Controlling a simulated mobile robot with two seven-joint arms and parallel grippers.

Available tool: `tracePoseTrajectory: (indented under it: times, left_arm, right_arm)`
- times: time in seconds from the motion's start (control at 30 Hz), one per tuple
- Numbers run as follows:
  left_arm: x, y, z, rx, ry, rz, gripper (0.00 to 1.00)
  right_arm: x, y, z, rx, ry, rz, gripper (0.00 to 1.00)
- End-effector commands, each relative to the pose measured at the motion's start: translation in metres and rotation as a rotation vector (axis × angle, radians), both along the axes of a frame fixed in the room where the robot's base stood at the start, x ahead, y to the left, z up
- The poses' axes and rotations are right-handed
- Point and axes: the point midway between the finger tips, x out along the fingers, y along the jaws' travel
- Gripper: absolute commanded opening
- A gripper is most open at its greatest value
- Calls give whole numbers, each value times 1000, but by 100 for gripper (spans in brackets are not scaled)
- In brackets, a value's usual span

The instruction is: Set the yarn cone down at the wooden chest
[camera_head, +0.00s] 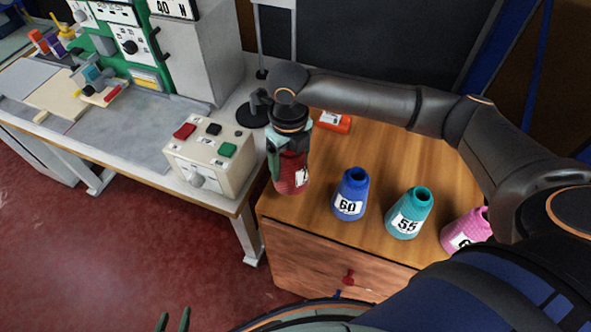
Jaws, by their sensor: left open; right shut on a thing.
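My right gripper (287,150) reaches in from the right and points down, shut on a dark red yarn cone (291,178). The cone is upright at the left end of the wooden chest (385,160), and part of a white label shows. The gripper hides the cone's upper part. I cannot tell whether its base touches the chest top. My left gripper (173,321) shows only its two fingertips at the bottom edge, apart and empty, over the red floor.
A blue cone marked 60 (351,195), a teal cone marked 55 (408,214) and a pink cone (465,232) stand to the right on the chest. An orange box (334,121) lies behind. A control box (211,160) stands left on the machine table (115,140).

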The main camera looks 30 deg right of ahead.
Motion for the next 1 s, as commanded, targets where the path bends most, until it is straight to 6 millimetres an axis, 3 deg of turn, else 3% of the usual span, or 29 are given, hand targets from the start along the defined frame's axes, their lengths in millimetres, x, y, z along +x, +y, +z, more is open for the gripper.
tracePoseTrajectory:
  times: [0.1, 0.3, 0.7, 0.73, 0.9, 1.0]
  left_arm:
    - [0, 0, 0, 0, 0, 0, 50]
    - [0, 0, 3, 0, 0, 0, 50]
    - [0, 0, 2, 0, 0, 0, 50]
    - [0, 0, 2, 0, 0, 0, 50]
    - [0, 0, 2, 0, 0, 0, 50]
    - [0, 0, 2, 0, 0, 0, 50]
  right_arm:
    - [1, -15, -16, -4, 4, -6, 3]
    - [1, -14, -43, -2, 1, -1, 3]
    - [2, -13, -49, -1, 0, -1, 3]
    - [1, -14, -50, -2, 2, -1, 82]
    - [1, -14, -49, -2, 2, -1, 100]
    - [1, -14, -49, -2, 2, -1, 100]
